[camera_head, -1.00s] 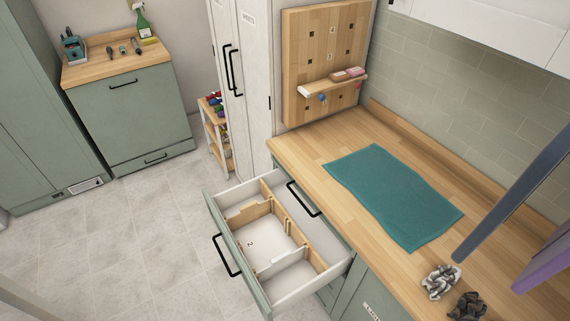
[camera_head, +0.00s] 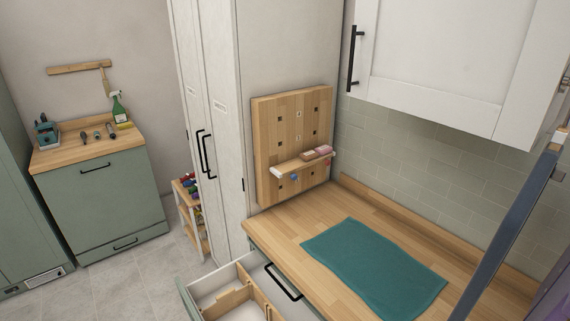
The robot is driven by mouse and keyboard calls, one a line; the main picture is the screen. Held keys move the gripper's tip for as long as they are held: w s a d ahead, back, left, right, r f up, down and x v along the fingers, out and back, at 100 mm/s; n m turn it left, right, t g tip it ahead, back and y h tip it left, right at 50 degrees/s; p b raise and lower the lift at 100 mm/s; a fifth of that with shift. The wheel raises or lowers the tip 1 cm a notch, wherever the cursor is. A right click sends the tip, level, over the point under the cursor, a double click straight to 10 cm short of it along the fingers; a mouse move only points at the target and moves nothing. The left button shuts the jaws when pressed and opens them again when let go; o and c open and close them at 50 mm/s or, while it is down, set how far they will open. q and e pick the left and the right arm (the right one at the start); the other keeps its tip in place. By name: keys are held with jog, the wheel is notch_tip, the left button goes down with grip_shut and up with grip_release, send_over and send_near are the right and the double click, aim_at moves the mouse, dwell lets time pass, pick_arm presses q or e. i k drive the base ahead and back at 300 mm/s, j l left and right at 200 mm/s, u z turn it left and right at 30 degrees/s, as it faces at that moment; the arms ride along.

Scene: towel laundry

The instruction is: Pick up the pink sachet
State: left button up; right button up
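A small pink item (camera_head: 323,150), which looks like the pink sachet, lies at the right part of a narrow wooden shelf (camera_head: 290,170) on a pegboard (camera_head: 264,135). A brownish-pink item (camera_head: 307,156) lies just left of it on the same shelf. They are small in view, so their exact shape is hard to tell. Neither of my grippers shows in the head view.
A teal towel (camera_head: 372,268) lies flat on the wooden counter (camera_head: 290,232) below the pegboard. An open drawer (camera_head: 222,292) sticks out at the bottom. A white wall cabinet (camera_head: 440,60) hangs above. A slanted blue-grey bar (camera_head: 510,225) stands at the right.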

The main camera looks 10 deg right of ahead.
aim_at(324, 148)
jog(key=i+j, duration=0.15)
jog(key=i, duration=0.35)
jog(key=i+j+z, duration=0.1)
jog(key=i, duration=0.45)
jog(key=i+j, duration=0.25)
jog(key=i, duration=0.25)
jog(key=i+j+z, duration=0.15)
jog(key=i, duration=0.35)
jog(key=i+j, duration=0.3)
jog(key=i, duration=0.25)
